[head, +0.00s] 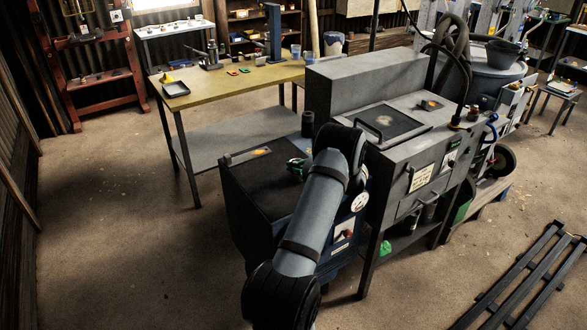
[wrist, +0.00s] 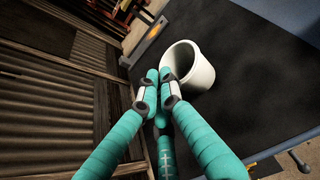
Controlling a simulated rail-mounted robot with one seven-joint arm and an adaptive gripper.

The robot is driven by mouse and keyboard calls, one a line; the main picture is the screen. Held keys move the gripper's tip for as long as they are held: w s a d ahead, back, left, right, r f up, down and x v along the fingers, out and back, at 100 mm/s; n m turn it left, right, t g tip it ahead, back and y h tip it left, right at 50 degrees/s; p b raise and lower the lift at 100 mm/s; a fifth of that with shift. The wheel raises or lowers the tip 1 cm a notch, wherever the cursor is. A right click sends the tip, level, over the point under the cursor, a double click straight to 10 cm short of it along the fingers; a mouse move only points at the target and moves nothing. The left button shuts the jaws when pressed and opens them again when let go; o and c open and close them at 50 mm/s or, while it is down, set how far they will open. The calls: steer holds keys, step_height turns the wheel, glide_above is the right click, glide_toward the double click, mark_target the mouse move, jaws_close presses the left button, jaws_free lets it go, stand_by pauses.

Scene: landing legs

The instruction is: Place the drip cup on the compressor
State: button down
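The white drip cup (wrist: 202,72) shows in the wrist view, its open mouth facing the upper left of the picture. My gripper (wrist: 159,77) has its teal fingers nearly together at the cup's near rim and looks shut on the thin wall. In the head view my gripper (head: 297,167) is over the black top of a blue cabinet (head: 258,192), which I take to be the compressor. That black top (wrist: 240,100) lies under the cup in the wrist view. I cannot tell whether the cup's base touches it. My arm hides the cup in the head view.
A grey workbench machine (head: 365,85) stands right of the cabinet. A dark cylinder (head: 307,124) is behind the cabinet. A yellow-topped table (head: 215,92) with tools and cups stands further back. A dark metal frame (head: 525,280) lies on the floor at right. The left floor is clear.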

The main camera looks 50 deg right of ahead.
steer(key=shift+f, duration=0.55)
steer(key=shift+f, duration=0.1)
steer(key=c, duration=2)
jaws_free()
steer(key=b+v, duration=0.2)
steer(key=v, duration=1)
